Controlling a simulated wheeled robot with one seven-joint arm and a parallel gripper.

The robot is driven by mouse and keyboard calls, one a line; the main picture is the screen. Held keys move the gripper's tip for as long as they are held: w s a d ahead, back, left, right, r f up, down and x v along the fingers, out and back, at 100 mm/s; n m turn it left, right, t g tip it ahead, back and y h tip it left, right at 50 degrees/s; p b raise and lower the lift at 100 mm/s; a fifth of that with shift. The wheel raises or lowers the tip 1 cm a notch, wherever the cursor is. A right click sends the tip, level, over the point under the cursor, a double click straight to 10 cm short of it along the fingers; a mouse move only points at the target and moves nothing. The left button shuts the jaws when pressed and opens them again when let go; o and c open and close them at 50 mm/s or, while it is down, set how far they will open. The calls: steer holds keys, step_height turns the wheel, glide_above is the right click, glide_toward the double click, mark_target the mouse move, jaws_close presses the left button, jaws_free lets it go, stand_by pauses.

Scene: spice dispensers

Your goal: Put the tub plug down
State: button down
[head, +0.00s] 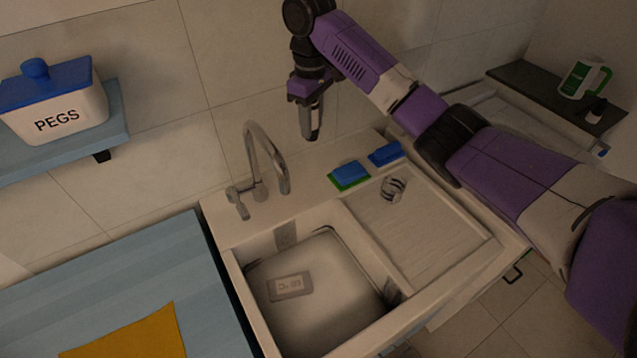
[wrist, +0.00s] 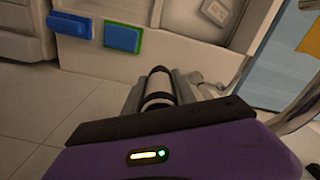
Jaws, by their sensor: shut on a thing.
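My gripper (head: 311,122) hangs fingers down above the back ledge of the sink, right of the tap. It is shut on a small cylinder with white and black bands, which I take for the tub plug (wrist: 158,88). In the wrist view it sits between the two fingers; its lower part is hidden by the gripper body. In the head view the fingers mostly hide it. It is clear of the ledge. The sink (head: 235,262) holds a grey tub (head: 335,275) with a pale label on its floor.
A curved tap (head: 262,150) stands left of my gripper. A blue-and-green sponge (head: 349,174) and a blue block (head: 386,154) lie on the ledge. A coiled, ringed item (head: 392,189) rests on the ribbed drainboard (head: 430,240), otherwise bare. A blue counter (head: 150,265) is at left.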

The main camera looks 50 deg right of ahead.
steer(key=shift+a+f+b, duration=0.1)
steer(key=shift+f+b, duration=1.8)
steer(key=shift+f, duration=7.7)
steer(key=shift+f, duration=0.1)
steer(key=c, duration=1)
jaws_free()
step_height(320, 180, up, 12)
steer(key=shift+r+p, duration=0.2)
steer(key=shift+p, duration=0.45)
steer(key=shift+f, duration=0.1)
